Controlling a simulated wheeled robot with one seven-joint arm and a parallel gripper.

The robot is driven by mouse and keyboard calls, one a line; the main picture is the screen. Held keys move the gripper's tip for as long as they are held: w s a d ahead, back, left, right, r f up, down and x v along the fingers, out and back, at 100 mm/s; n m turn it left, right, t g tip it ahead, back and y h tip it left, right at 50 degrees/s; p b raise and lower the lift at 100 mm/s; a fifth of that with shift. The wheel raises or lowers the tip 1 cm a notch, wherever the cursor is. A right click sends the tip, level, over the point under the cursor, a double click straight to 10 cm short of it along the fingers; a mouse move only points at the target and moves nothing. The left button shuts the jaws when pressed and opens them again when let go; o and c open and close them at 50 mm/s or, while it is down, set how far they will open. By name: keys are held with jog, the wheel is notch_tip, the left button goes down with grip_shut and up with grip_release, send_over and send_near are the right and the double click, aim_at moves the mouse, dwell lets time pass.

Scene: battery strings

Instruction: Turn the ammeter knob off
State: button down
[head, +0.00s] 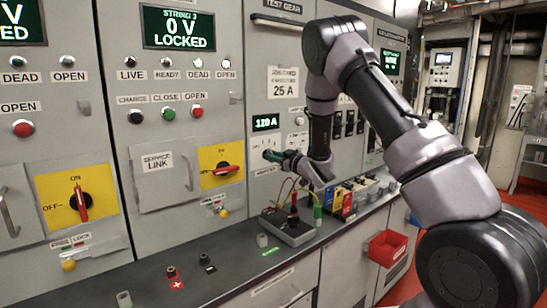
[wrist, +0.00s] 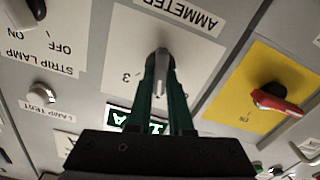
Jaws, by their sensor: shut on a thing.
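The ammeter knob (wrist: 161,66) is a grey knob on a pale plate marked AMMETER in the wrist view, where the lettering is upside down. A 3 shows at its lower left; other position marks are hidden or not legible. My gripper (wrist: 160,84) has its green fingers shut on the knob, one on each side. In the head view my gripper (head: 274,156) reaches the panel under a green-lit display (head: 265,122) reading about 120 A, and hides the knob. In the wrist view the display is partly covered by my fingers.
A yellow plate with a red-handled switch (head: 226,169) is left of my gripper. A LAMP TEST button (wrist: 40,95) and a strip lamp switch (wrist: 28,10) are on the other side.

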jog(key=shift+n, duration=0.4)
jog(key=shift+s+a+f+n, duration=0.1)
jog(key=shift+f+n, duration=0.05)
jog(key=shift+n, duration=2.45)
jog(key=c, duration=0.8)
grip_release()
jog(key=v, duration=1)
jog(key=shift+s+d, duration=0.2)
jog(key=shift+s, duration=0.15)
